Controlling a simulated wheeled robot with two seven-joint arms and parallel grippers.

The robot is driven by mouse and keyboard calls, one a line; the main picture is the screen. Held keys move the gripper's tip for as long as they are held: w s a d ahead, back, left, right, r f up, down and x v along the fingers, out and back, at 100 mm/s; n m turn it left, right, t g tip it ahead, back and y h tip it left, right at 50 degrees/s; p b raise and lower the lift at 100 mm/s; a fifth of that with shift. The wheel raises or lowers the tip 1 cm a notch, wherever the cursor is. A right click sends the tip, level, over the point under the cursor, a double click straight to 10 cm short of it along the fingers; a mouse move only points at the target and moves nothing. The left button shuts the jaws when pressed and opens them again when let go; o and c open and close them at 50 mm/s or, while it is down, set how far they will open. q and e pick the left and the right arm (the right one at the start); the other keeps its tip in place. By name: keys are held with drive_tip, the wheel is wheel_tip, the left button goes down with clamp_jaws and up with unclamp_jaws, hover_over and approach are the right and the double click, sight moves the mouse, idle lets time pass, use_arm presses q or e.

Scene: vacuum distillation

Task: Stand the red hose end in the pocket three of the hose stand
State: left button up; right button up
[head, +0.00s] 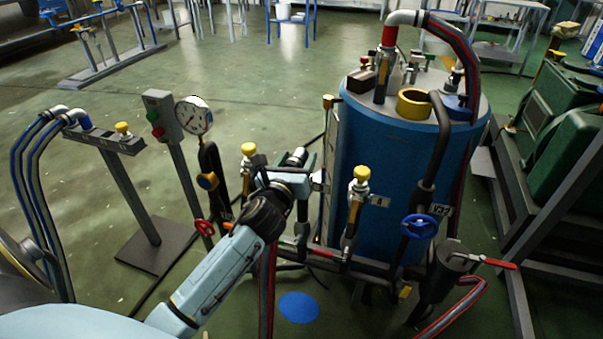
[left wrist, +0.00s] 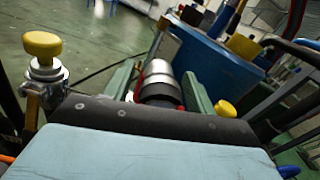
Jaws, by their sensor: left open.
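My left gripper (head: 296,172) reaches in beside the blue tank, jaws open. In the left wrist view, a silver, capped hose end (left wrist: 157,80) with a dark collar and a little red sits between the two green fingers; I cannot tell whether they touch it. In the head view this end (head: 298,156) shows just past the jaws. A red-striped black hose (head: 267,290) hangs below my gripper; its join to the end is hidden. The hose stand (head: 105,139) is at left, with blue-striped hoses at the left of its top bar. Its pocket numbers are unreadable. My right gripper is not in view.
The blue tank (head: 375,170) carries valves, pipes and a red-collared hose elbow (head: 405,18). A gauge (head: 193,116) and switch box (head: 162,114) stand between the hose stand and my arm. Yellow-knobbed valves (head: 360,185) flank the gripper. Open floor lies behind.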

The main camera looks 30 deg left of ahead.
use_arm(q)
drive_tip(key=shift+w+a, duration=0.15)
drive_tip(key=shift+w, duration=0.5)
drive_tip(key=shift+c, duration=0.5)
drive_tip(key=shift+r, duration=0.1)
clamp_jaws()
